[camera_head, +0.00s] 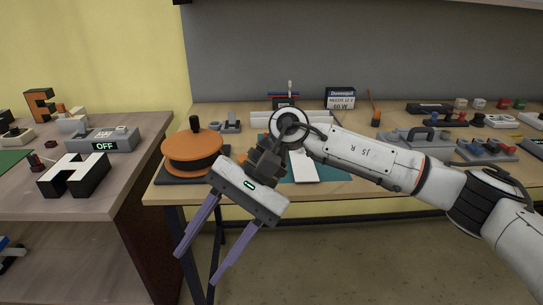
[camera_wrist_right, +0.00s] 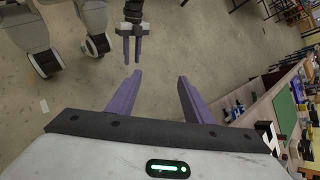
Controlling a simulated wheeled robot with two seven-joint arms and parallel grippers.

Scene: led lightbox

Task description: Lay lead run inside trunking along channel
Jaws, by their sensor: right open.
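A long white piece that looks like trunking (camera_head: 262,117) lies at the back of the middle bench, partly hidden by my right arm. A white strip (camera_head: 304,168) lies on a teal mat (camera_head: 332,174) in front of it. I cannot make out the lead for certain; an orange reel (camera_head: 192,148) with a dark band stands at the bench's left end. My right gripper (camera_head: 197,268) is open and empty, pointing down in front of the bench edge. It also shows in the right wrist view (camera_wrist_right: 159,76). My left gripper (camera_wrist_right: 132,62) shows there, open and empty above the floor.
A left bench (camera_head: 125,203) carries a black and white letter block (camera_head: 75,176) and a grey box reading OFF (camera_head: 102,141). A Domequil box (camera_head: 340,98) stands at the back. Grey fixtures (camera_head: 487,150) crowd the right. The floor in front is clear.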

